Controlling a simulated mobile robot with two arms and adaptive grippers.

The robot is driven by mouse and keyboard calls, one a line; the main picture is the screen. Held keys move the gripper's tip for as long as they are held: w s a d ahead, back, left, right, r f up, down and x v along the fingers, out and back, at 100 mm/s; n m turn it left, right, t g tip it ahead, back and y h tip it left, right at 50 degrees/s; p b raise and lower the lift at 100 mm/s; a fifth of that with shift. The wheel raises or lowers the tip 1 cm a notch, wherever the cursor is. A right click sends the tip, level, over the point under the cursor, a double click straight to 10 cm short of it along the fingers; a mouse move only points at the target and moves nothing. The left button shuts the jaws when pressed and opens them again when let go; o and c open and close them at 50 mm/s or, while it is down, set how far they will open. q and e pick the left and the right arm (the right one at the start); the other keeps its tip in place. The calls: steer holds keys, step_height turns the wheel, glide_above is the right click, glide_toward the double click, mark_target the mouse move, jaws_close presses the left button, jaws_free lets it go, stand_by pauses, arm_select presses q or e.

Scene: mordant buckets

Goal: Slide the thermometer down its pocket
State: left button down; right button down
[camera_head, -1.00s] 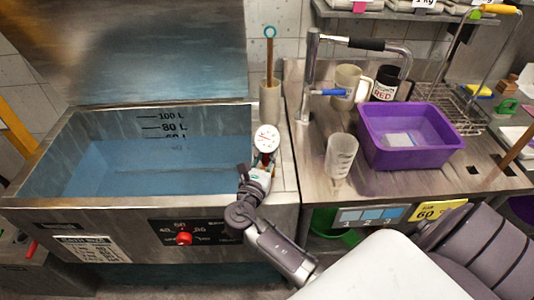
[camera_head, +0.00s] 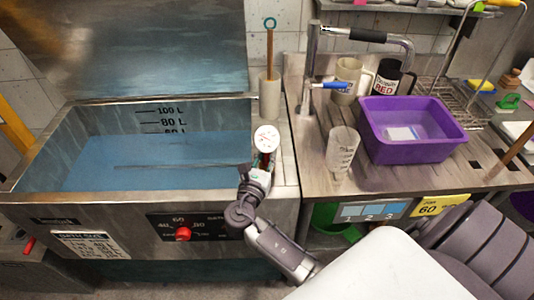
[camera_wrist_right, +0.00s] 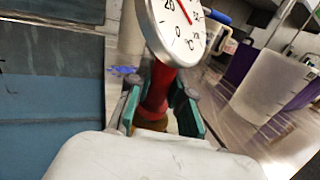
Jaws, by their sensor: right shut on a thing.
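The thermometer has a round white dial (camera_head: 266,138) with a red needle and a red neck below it. It is at the right end of the steel bath, by the rim. In the right wrist view the dial (camera_wrist_right: 183,27) is large and cut off at the top. My right gripper (camera_wrist_right: 160,108) has its green-padded fingers shut on the red neck, with the dial above them. A brownish part shows between the fingers below the neck. The pocket and the lower stem are hidden behind my gripper. My left gripper is not in view.
The steel bath (camera_head: 90,217) holds blue liquid. A grey cylinder (camera_head: 269,97) with a ringed rod stands behind the dial. On the counter to the right are a clear beaker (camera_head: 341,153), a tap (camera_head: 311,75), mugs and a purple tub (camera_head: 408,150).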

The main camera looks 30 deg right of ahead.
steer(key=shift+f, duration=0.25)
steer(key=c, duration=1)
jaws_free()
steer(key=shift+o, duration=0.2)
steer(key=shift+s, duration=0.1)
steer(key=shift+s+a+f, duration=0.1)
steer(key=shift+s+a, duration=0.1)
steer(key=shift+a, duration=0.1)
steer(key=v, duration=1.1)
steer(key=shift+a, duration=0.15)
